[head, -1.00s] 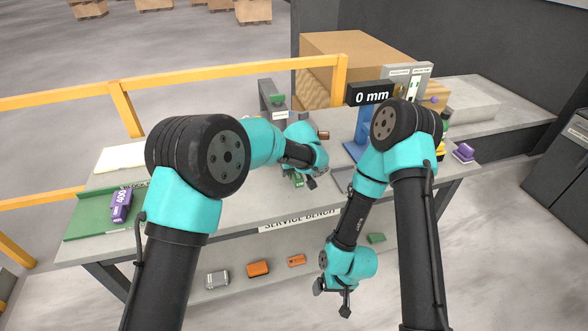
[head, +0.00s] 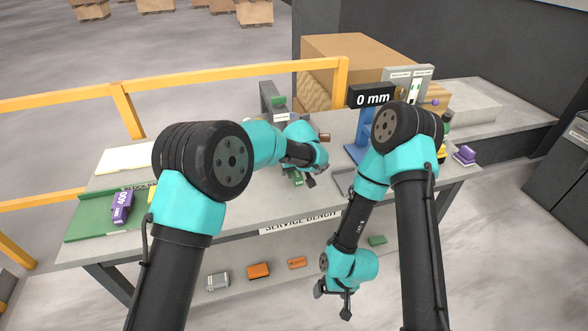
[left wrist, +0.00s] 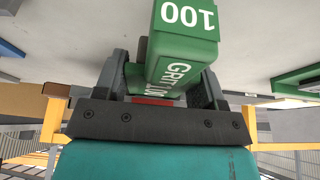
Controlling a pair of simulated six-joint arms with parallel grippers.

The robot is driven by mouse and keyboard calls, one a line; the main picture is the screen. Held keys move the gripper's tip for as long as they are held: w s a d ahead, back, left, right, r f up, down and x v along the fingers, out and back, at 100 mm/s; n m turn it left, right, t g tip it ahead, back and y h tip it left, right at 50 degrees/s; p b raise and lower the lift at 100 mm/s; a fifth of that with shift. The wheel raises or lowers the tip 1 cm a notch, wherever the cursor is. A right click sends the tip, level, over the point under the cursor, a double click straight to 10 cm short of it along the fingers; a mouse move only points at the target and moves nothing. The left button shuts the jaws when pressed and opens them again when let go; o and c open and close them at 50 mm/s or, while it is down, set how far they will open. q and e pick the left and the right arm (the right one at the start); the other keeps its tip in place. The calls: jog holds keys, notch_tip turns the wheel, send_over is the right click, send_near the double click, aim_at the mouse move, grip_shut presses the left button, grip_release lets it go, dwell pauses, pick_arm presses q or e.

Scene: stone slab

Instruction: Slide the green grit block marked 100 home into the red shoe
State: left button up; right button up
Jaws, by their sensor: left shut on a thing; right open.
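The green grit block (left wrist: 185,45), marked 100, fills the upper middle of the left wrist view. My left gripper (left wrist: 165,80) is shut on it, one dark finger on each side. In the head view the block (head: 298,180) is a small green patch beneath my left gripper (head: 306,176), low over the bench top. A small red piece (left wrist: 153,101) shows between the fingers under the block. I cannot tell whether it is the red shoe, which is not otherwise clear. My right gripper (head: 334,298) is open and empty, hanging before the bench's front edge.
A purple block marked 400 (head: 122,207) sits on a green mat (head: 88,222) at the bench's left. A blue stand with a "0 mm" display (head: 371,95) is behind my right arm. Another purple block (head: 464,155) is at the right. Orange blocks (head: 259,271) lie on the lower shelf.

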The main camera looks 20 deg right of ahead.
pick_arm(q)
jog(key=shift+w, duration=1.1)
dwell(0.6)
jog(key=shift+s+r, duration=0.1)
jog(key=shift+s+r, duration=0.1)
jog(key=shift+s, duration=1.75)
dwell(0.6)
jog(key=shift+w, duration=1.95)
dwell(1.3)
jog(key=shift+s, duration=0.1)
